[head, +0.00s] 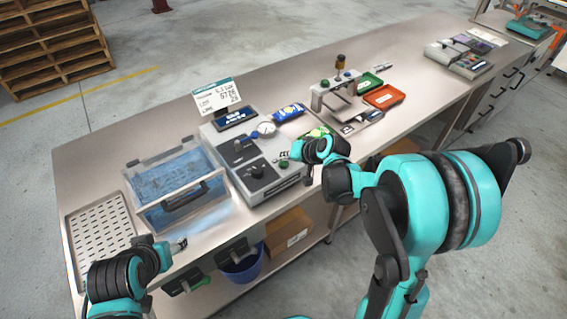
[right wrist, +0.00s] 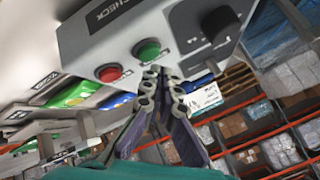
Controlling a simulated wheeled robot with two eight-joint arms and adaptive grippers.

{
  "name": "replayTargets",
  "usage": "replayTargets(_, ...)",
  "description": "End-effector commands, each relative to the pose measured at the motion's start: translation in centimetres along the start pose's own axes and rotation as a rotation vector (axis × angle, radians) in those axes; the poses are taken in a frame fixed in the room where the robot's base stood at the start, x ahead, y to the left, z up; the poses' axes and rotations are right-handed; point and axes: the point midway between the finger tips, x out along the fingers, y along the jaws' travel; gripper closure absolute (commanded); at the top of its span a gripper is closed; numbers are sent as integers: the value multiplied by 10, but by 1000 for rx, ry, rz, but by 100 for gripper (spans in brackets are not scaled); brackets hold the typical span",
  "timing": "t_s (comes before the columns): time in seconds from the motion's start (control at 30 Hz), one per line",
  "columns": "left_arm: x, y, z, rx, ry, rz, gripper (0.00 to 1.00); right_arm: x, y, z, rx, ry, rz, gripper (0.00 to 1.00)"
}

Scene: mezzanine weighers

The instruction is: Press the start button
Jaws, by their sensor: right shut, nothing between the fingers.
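A grey machine (head: 243,150) with a control panel stands on the bench. A round green button (right wrist: 147,50) and a round red button (right wrist: 110,73) sit side by side on its panel in the right wrist view; their labels are too blurred to read. The green button (head: 284,163) also shows in the head view. My right gripper (right wrist: 154,72) is shut and empty, its fingertips close below the green button; I cannot tell whether they touch it. In the head view, the right gripper (head: 297,150) is at the panel's right edge. My left gripper (head: 180,244) is near the bench's front edge, its opening unclear.
A clear lidded box (head: 180,185) with blue contents stands left of the machine, beside a perforated tray (head: 100,240). A display sign (head: 217,98) stands behind. A press stand (head: 335,92), green and orange trays (head: 384,97) lie right. The bench beyond is mostly clear.

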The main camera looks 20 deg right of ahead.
Motion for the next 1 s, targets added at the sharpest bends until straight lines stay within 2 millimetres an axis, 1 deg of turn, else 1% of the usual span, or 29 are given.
replayTargets(0.33,0,0,0,0,0,0,44,0,0,0,0,0,0,100)
replayTargets(0.6,7,0,5,0,0,0,44,6,5,5,0,0,0,100)
replayTargets(1.0,7,0,5,0,0,0,44,6,4,5,0,0,0,100)
